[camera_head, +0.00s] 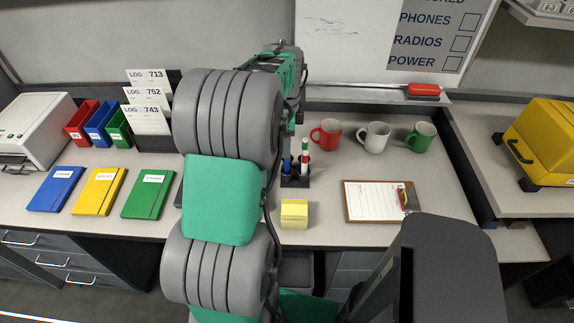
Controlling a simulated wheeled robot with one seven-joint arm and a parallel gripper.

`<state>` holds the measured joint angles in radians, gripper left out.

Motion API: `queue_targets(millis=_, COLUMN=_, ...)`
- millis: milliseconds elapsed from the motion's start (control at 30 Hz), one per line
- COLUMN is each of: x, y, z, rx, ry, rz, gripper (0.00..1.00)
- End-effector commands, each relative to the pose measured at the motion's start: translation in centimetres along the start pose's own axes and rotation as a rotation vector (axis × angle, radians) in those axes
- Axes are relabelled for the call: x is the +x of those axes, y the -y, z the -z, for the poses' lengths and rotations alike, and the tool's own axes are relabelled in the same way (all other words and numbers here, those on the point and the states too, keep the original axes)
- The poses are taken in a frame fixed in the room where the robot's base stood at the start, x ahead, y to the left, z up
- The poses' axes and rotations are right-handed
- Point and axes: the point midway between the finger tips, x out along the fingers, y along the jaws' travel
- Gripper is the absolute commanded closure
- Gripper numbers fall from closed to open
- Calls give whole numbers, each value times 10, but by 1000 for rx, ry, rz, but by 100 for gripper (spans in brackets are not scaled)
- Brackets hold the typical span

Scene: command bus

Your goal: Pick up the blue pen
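A small black pen holder (296,181) stands on the desk just right of my arm. A blue pen (286,166) stands upright at its left side. A white marker with red and green parts (304,152) stands beside it, with darker pens too small to tell apart. My grey and teal arm rises in front of the desk, and its far links reach over the area behind the holder. I cannot make out my gripper's fingers; they are hidden behind the arm links.
Yellow sticky notes (294,214) lie in front of the holder, a clipboard (375,214) to the right. A red mug (327,134), white mug (374,137) and green mug (420,138) stand behind. Notebooks (98,191) lie left. Log cards (148,118) stand left of my arm.

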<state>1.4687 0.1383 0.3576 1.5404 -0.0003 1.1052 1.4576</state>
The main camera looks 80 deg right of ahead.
Motion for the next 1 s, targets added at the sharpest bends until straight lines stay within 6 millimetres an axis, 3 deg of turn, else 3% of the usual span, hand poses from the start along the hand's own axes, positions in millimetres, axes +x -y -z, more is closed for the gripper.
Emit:
queue_targets(millis=433, x=68, y=-3, z=2, rx=-3, ry=0, rz=-3, gripper=61)
queue_targets(millis=667, x=72, y=-2, z=2, rx=-5, ry=0, rz=0, gripper=61)
queue_targets(millis=1000, x=71, y=-2, z=2, rx=-5, ry=0, rz=0, gripper=88)
